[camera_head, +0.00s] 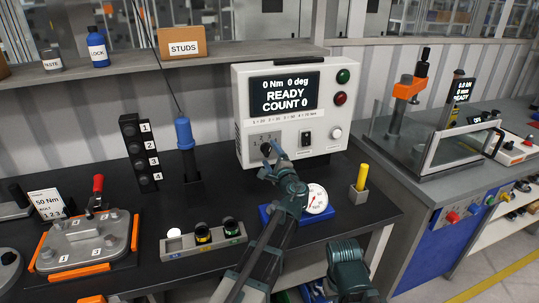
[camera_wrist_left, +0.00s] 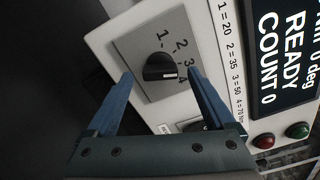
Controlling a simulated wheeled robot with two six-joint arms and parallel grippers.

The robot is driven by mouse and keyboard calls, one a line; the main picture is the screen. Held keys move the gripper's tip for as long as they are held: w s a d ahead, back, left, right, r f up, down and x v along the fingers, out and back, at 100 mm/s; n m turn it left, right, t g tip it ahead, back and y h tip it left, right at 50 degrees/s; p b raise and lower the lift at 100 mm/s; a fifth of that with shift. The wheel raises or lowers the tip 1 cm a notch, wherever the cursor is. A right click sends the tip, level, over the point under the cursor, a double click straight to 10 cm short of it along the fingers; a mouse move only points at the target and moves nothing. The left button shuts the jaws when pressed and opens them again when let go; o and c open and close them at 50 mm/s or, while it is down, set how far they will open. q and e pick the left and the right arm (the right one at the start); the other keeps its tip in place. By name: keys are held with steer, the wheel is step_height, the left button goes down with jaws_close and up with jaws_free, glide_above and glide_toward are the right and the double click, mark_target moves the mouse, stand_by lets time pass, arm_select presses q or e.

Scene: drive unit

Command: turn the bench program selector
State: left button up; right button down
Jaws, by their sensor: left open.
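The black program selector knob (camera_wrist_left: 160,68) sits on a grey plate with positions 1 to 4 on the white bench unit (camera_head: 325,85). A small pale mark shows on the knob's lower right, on the side of 3 and 4; I cannot tell exactly which number it points at. My left gripper (camera_wrist_left: 160,76) is open, with its blue fingers on either side of the knob and a gap on both sides. In the head view my left gripper (camera_head: 268,152) is in front of the selector and partly hides it. The display reads READY, COUNT 0.
A dial gauge (camera_head: 316,199) on a blue base and a yellow-handled piece (camera_head: 361,178) stand right of my left arm. A blue-topped tool (camera_head: 185,134) and a tray of cups (camera_head: 205,240) are left. A shelf (camera_head: 130,66) runs behind.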

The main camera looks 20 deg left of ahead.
arm_select(q)
steer(key=v, duration=1.2)
steer(key=shift+s, duration=0.2)
steer(key=shift+d, duration=0.1)
